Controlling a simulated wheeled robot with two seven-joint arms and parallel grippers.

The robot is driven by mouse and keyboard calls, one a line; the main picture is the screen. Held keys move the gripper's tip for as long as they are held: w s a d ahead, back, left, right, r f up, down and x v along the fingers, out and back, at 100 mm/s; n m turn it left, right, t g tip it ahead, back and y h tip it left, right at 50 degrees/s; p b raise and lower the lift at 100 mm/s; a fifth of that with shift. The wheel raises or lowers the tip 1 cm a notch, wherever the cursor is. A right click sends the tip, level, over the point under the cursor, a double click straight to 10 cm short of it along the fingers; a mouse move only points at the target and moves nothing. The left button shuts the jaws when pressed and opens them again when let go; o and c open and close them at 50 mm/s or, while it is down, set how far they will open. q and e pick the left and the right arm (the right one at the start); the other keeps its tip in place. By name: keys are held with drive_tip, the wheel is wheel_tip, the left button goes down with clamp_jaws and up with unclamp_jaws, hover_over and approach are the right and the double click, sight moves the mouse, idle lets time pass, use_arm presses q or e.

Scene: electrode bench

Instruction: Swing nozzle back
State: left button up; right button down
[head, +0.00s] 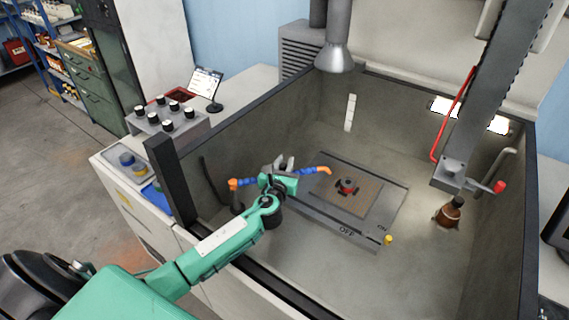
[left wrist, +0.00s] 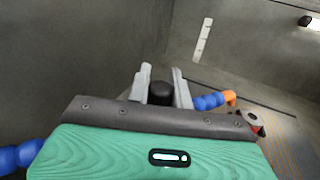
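The nozzle is a blue segmented hose (head: 309,172) with an orange tip (head: 324,170). The tip is at the left back side of the work plate, pointing right. Blue segments and an orange joint (head: 234,184) show left of my wrist. The middle of the hose is hidden by my left gripper (head: 284,163). In the left wrist view the tip (left wrist: 231,97) shows right of my left gripper (left wrist: 161,75). A black knob (left wrist: 160,93) sits between the fingers and fills the gap, with no space visible at its sides. My right gripper is out of view.
The tank's dark front rim (head: 245,278) passes under my forearm. A plate (head: 362,193) with a small red-and-black part (head: 347,187) lies on the tank floor. A yellow knob (head: 388,239) sits by ON and OFF marks.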

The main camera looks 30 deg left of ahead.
use_arm(q)
clamp_jaws()
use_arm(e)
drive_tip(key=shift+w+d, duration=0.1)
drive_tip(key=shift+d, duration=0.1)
use_arm(q)
drive_tip(key=shift+w+a+n+g+y+b, duration=0.2)
drive_tip(key=shift+w+a+n+g+y, duration=0.5)
drive_tip(key=shift+a+n+g+y, duration=0.6)
drive_tip(key=shift+w+a+n+g+y+b, duration=0.15)
drive_tip(key=shift+w+a+n+g+y, duration=0.7)
drive_tip(key=shift+a+y, duration=0.85)
drive_tip(key=shift+w+a+n+g+y+b, duration=0.2)
drive_tip(key=shift+w+a+n+g+y, duration=0.45)
drive_tip(key=shift+a+n+y, duration=0.85)
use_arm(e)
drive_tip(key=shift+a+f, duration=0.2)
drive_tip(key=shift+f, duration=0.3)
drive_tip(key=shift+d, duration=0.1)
use_arm(q)
drive_tip(key=o, duration=0.9)
unclamp_jaws()
drive_tip(key=shift+d, duration=0.1)
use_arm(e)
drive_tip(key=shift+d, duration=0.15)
use_arm(q)
drive_tip(key=shift+s, duration=0.1)
